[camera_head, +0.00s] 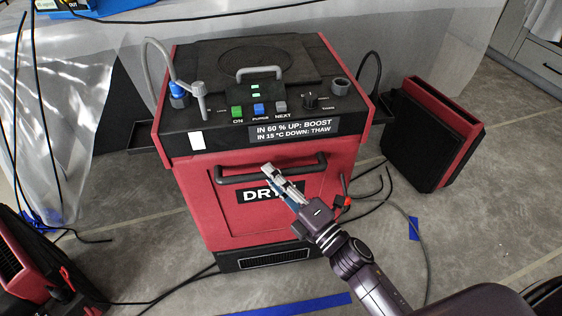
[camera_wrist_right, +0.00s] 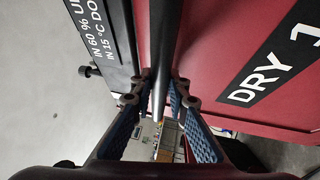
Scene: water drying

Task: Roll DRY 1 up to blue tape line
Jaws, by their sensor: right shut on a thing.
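DRY 1 (camera_head: 195,200) is a red and black machine standing upright on the floor in the middle of the head view. Its name label (camera_wrist_right: 270,75) reads in full in the right wrist view; my gripper hides part of it in the head view. A dark bar handle (camera_head: 238,179) crosses its front. My right gripper (camera_head: 270,172) is shut on this handle, and the bar (camera_wrist_right: 160,55) runs between its fingers in the wrist view. The blue tape line (camera_head: 300,305) lies on the floor in front of the machine, apart from its base. My left gripper is not in view.
Another red and black unit (camera_head: 425,135) stands at the right, and one (camera_head: 35,265) at the lower left. Black cables (camera_head: 170,302) lie on the floor around the machine. Translucent sheeting (camera_head: 60,110) hangs at the left. A small blue tape piece (camera_head: 414,228) is at the right.

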